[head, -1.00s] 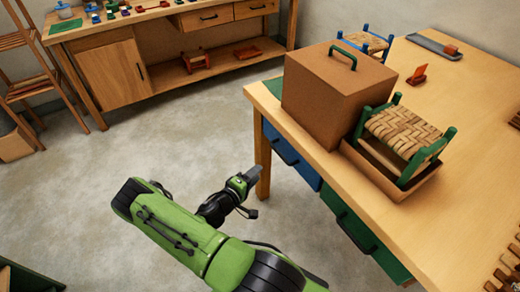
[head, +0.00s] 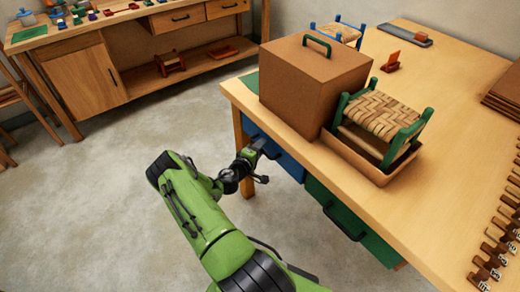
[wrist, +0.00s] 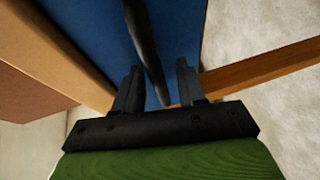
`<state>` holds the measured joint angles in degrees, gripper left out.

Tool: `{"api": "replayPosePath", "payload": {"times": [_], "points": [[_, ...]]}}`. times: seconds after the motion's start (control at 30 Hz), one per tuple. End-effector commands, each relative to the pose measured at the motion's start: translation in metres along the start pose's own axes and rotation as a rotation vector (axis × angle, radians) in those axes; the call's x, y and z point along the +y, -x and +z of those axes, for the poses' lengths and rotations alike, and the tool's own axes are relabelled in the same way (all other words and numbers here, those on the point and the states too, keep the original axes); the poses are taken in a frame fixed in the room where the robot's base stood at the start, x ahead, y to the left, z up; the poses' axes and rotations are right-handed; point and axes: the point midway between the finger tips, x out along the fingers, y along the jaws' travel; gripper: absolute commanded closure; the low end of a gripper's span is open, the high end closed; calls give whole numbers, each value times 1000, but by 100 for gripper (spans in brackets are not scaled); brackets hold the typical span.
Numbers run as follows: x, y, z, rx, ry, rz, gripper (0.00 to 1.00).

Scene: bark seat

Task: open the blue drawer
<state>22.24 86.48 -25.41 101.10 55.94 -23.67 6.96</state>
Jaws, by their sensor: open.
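The blue drawer (head: 284,160) is under the near edge of the table, left of a green drawer. It looks shut, its front level with the green one. My gripper (head: 262,145) is in front of the blue drawer in the head view. In the wrist view, the blue drawer front (wrist: 85,35) fills the upper middle and its dark bar handle (wrist: 142,45) runs down between the two fingers of my gripper (wrist: 157,80). The fingers are open, one on each side of the handle's line. I cannot tell whether they touch it.
The green drawer (head: 345,222) is to the right. On the table (head: 440,130) stand a brown box (head: 310,90) with a green handle and a woven stool (head: 380,115) in a tray. The floor to the left is clear.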

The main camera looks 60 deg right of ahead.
Motion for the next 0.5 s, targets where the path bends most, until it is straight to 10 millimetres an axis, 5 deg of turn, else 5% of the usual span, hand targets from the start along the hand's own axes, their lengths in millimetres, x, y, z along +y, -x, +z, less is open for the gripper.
{"api": "replayPosePath", "payload": {"times": [0.1,0.33,0.5], "points": [[0,0,0,0,0,0,63],[0,1,0,-1,0,0,98],[0,1,0,-1,0,0,100]]}}
